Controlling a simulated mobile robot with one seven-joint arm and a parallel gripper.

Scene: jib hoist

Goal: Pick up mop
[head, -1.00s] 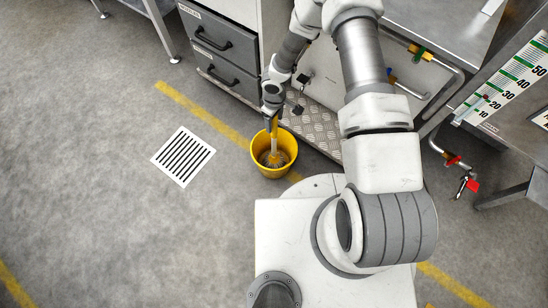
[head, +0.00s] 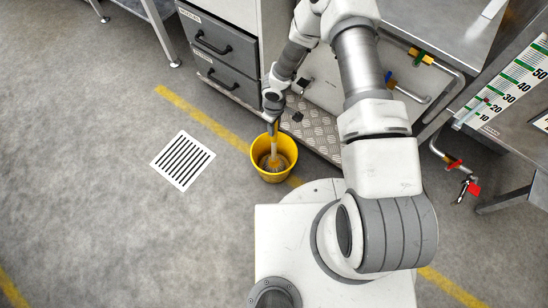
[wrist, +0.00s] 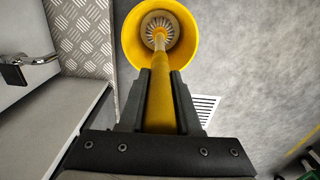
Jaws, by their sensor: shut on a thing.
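The mop has a yellow handle (wrist: 161,95) and a pale, fringed head (wrist: 160,35). In the wrist view the handle runs between the two dark fingers of my gripper (wrist: 160,98), which is shut on it. The mop head is inside a yellow bucket (wrist: 187,45), seen from above. In the head view the bucket (head: 289,166) stands on the floor near the yellow line, with the mop head (head: 271,163) in it. My gripper (head: 271,122) is above the bucket there. I cannot tell whether the mop head touches the bucket's bottom.
A cabinet with grey drawers (head: 222,70) and a checker-plate step (head: 315,130) stand close behind the bucket. A white floor grate (head: 183,160) lies to the left. A steel bench with pipes and valves (head: 425,60) is at right.

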